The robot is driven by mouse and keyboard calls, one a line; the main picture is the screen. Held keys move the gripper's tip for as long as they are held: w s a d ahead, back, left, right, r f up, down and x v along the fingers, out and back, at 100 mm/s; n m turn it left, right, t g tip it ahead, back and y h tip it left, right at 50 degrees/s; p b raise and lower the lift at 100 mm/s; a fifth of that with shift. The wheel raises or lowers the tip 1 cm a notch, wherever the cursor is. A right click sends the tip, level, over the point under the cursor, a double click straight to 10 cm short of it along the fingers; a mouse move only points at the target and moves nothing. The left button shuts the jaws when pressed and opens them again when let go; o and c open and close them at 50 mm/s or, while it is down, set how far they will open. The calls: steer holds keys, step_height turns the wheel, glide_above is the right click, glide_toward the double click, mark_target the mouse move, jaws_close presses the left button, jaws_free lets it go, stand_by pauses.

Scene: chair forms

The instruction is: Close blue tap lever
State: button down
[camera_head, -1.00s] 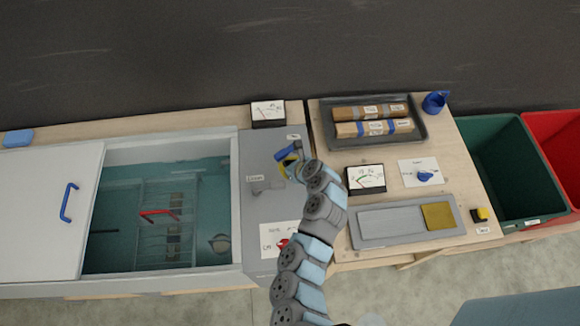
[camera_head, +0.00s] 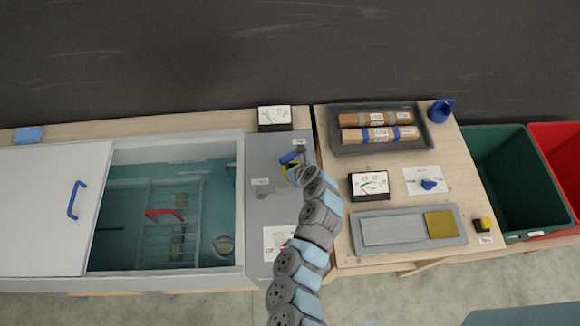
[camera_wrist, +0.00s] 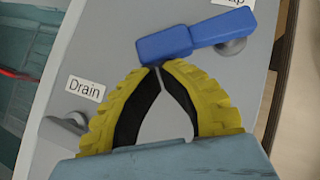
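The blue tap lever (camera_head: 291,157) sits on the grey panel (camera_head: 258,220) right of the open basin. In the wrist view the lever (camera_wrist: 180,42) runs across the top, from a wide left end to a round grey pivot at the right, beside a partly cut-off label. My gripper (camera_wrist: 156,68) has yellow fingers with black inner pads. Its tips meet with nothing between them, just under the lever's wide left end. I cannot tell whether they touch it. In the head view my gripper (camera_head: 293,171) is partly hidden by my arm.
A grey drain lever (camera_wrist: 66,126) with a "Drain" label (camera_wrist: 85,89) is left of my gripper. The basin (camera_head: 240,200) holds a rack with a red handle (camera_head: 165,213). A gauge (camera_head: 274,118) stands behind the lever. A tray (camera_head: 345,149) with packages lies to the right.

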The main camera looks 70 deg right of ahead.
mark_target(281, 161)
steer(key=shift+w+m+p, duration=0.3)
steer(key=shift+p, duration=0.05)
steer(key=shift+w+d+m+g+h, duration=0.15)
steer(key=shift+w+m+g+h, duration=0.25)
steer(key=shift+w+m+h, duration=0.15)
steer(key=shift+w+d+f+b, duration=0.15)
steer(key=shift+w+d+b, duration=0.15)
steer(key=shift+w, duration=0.3)
steer(key=shift+w+d+b, duration=0.4)
steer(key=shift+w+b, duration=0.2)
steer(key=shift+w, duration=0.05)
steer(key=shift+a, duration=0.1)
